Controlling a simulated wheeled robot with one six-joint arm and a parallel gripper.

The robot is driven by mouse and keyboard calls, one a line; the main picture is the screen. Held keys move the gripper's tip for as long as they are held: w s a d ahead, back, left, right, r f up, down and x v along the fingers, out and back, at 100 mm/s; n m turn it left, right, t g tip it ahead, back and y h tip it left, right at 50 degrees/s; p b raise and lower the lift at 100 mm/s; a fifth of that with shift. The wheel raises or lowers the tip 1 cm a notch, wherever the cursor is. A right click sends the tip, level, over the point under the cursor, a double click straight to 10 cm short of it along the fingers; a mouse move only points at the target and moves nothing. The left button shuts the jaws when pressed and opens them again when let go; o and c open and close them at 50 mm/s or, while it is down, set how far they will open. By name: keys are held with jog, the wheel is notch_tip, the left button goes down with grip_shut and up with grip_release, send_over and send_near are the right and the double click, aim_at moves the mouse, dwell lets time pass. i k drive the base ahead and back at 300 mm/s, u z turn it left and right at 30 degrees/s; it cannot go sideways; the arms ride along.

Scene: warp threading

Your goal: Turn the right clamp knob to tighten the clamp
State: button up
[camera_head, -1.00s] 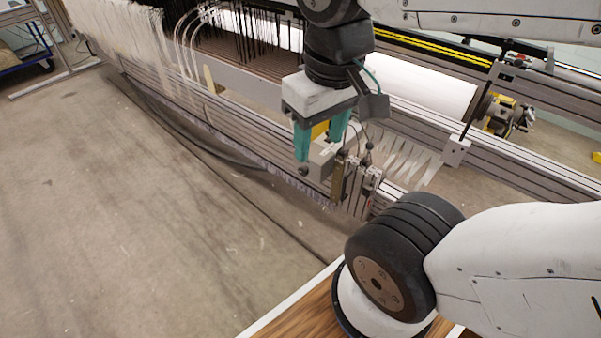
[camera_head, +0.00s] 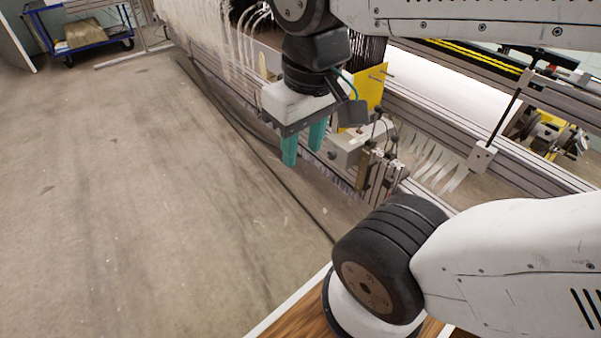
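My gripper (camera_head: 302,155) points down with two teal fingers held apart and nothing visible between them. It hangs left of a small grey block (camera_head: 345,152) on the loom's front rail, over the floor side in the picture. A small dark round knob (camera_head: 333,155) shows on the block's left face. Beside the block stand upright metal clamp plates (camera_head: 368,172) with thin rods topped by small black balls (camera_head: 379,122). I cannot tell which of these is the right clamp knob, or how tight the clamp is.
The loom frame (camera_head: 440,115) runs diagonally, with a yellow plate (camera_head: 372,88) behind my gripper and pale strips (camera_head: 432,158) right of the clamp. A white roll (camera_head: 450,85) lies behind. A blue cart (camera_head: 85,32) stands far left. The concrete floor (camera_head: 130,190) is clear.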

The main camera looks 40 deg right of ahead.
aim_at(332, 155)
jog(key=u, duration=0.75)
jog(key=k, duration=1)
jog(key=u, duration=0.65)
jog(key=i, duration=1.25)
jog(key=z, duration=1)
jog(key=i, duration=0.95)
jog(key=z, duration=1.5)
jog(key=i, duration=0.35)
jog(key=z, duration=0.3)
